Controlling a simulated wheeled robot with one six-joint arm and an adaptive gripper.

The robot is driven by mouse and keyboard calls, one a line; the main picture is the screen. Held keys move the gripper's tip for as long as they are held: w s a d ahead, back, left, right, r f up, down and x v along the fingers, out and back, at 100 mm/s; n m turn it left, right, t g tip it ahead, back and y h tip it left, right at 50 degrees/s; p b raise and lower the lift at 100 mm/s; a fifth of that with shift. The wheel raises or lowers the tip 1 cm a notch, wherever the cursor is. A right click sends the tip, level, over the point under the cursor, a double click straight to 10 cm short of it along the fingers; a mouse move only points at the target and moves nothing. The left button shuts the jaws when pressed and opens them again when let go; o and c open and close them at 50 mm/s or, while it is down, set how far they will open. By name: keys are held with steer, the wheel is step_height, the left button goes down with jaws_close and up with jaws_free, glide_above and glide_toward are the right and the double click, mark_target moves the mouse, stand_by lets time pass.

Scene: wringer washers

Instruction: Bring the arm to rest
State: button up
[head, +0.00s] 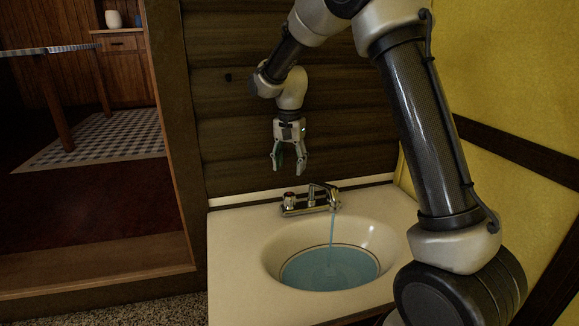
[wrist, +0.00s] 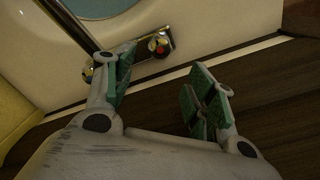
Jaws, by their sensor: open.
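My gripper (head: 289,163) hangs pointing down above the back edge of the sink, over the faucet's left side. Its two fingers are apart with nothing between them. In the wrist view my gripper (wrist: 157,90) shows green finger pads, spread open. My arm comes in from the upper right of the head view and bends down to the gripper, held up in front of the log wall. The chrome faucet (head: 311,200) is below the gripper, apart from it. Water runs from its spout into the basin.
The cream sink counter (head: 235,255) has an oval basin (head: 370,236) holding bluish water (head: 330,270). A dark log wall (head: 350,130) stands behind, a yellow wall (head: 510,70) at right. A doorway at left opens on a room with a table (head: 52,100) and checkered rug (head: 115,135).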

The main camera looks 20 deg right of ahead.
steer(key=s+d+r+n+t, duration=0.1)
steer(key=s+d+r+n, duration=0.1)
steer(key=s+d+r, duration=0.35)
steer(key=s+d+r+n+t, duration=0.1)
steer(key=s+d+r, duration=0.2)
steer(key=s+r, duration=0.45)
steer(key=s+d+n+t, duration=0.1)
steer(key=s+d+n, duration=0.1)
steer(key=s, duration=0.8)
steer(key=s+d+n+t, duration=0.1)
steer(key=s+d, duration=0.3)
steer(key=s, duration=0.7)
steer(key=shift+s+d+f+n, duration=0.15)
steer(key=shift+d+f+n, duration=0.05)
steer(key=shift+n, duration=0.6)
